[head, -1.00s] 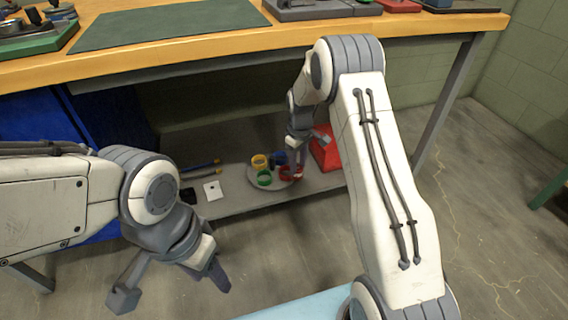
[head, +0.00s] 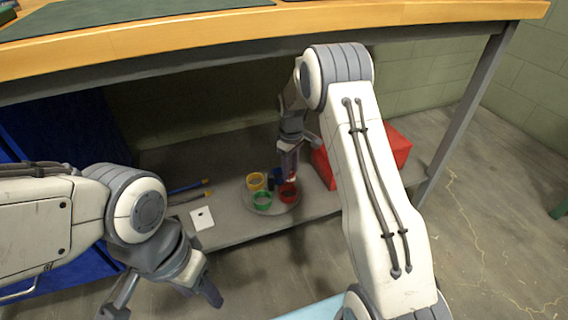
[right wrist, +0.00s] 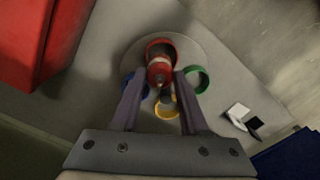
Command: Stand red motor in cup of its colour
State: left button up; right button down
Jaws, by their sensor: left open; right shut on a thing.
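My right gripper (right wrist: 160,77) is shut on the red motor (right wrist: 158,71), which has a pale band around it. In the right wrist view the motor overlaps the near side of the red cup (right wrist: 160,47). In the head view the right gripper (head: 291,150) is over the red cup (head: 288,194), with the motor just above or at its rim; I cannot tell whether its lower end is inside. The red cup stands on a round grey plate (head: 262,210) on the low shelf. My left gripper (head: 165,300) is open and empty, away from the cups.
A green cup (right wrist: 198,79), a yellow cup (right wrist: 166,107), a blue cup (right wrist: 134,88) and a dark upright piece share the plate. A red box (head: 395,145) stands right of them. A white card (head: 202,218) lies left. The wooden tabletop (head: 300,27) overhangs the shelf.

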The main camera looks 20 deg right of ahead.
aim_at(288, 182)
jog(key=shift+w+a+f, duration=0.1)
jog(key=shift+a+f, duration=0.05)
jog(key=shift+f, duration=0.05)
jog(key=shift+w+a+f+b, duration=0.15)
jog(key=shift+f+b, duration=0.25)
jog(key=shift+b, duration=0.3)
notch_tip(288, 182, down, 3)
jog(key=b, duration=0.3)
jog(key=shift+f+b, duration=0.5)
jog(key=shift+f, duration=0.7)
jog(key=shift+c, duration=1.7)
grip_release()
notch_tip(288, 182, up, 8)
jog(key=p, duration=0.5)
jog(key=shift+f, duration=0.2)
